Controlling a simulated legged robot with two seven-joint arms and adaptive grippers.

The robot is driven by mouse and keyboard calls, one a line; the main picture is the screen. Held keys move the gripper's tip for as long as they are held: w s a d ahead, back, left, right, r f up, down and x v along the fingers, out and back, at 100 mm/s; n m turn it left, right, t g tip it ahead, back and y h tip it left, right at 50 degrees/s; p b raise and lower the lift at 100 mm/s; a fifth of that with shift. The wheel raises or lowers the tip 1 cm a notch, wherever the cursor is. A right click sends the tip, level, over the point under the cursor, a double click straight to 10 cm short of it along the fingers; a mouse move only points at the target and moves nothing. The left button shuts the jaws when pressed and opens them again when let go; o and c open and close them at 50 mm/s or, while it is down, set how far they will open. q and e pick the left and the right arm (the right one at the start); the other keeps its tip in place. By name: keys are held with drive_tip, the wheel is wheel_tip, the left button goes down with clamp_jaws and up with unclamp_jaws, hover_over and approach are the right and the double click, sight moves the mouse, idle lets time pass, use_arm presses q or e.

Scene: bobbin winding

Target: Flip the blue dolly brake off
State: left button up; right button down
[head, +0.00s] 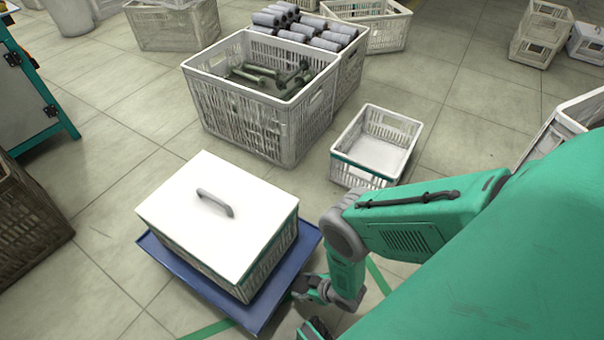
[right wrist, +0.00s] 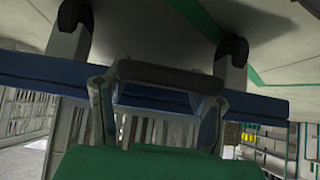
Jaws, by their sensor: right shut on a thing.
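The blue dolly (head: 178,263) stands on the floor at lower left in the head view, carrying a crate with a white lid (head: 222,215). In the right wrist view, the dolly's blue edge (right wrist: 270,106) crosses the picture upside down. My right gripper (head: 308,291) is low, at the dolly's right edge. It is shut on a small part there, seemingly the brake, which the fingers mostly hide. In the right wrist view, a dark bar (right wrist: 165,76) spans between two grey links, close before the blue edge. My left gripper is not clearly seen.
A large crate of green bobbins (head: 250,125) stands behind the dolly, with grey rolls (head: 290,25) behind it. A small empty crate (head: 375,150) stands to the right. A brown crate (head: 25,225) is at far left. Floor is clear between the dolly and these crates.

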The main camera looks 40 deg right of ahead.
drive_tip(key=shift+r+g, duration=0.1)
drive_tip(key=shift+g, duration=0.4)
drive_tip(key=c, duration=0.6)
unclamp_jaws()
drive_tip(key=shift+c, duration=0.2)
drive_tip(key=v, duration=1.2)
drive_tip(key=shift+a, duration=0.25)
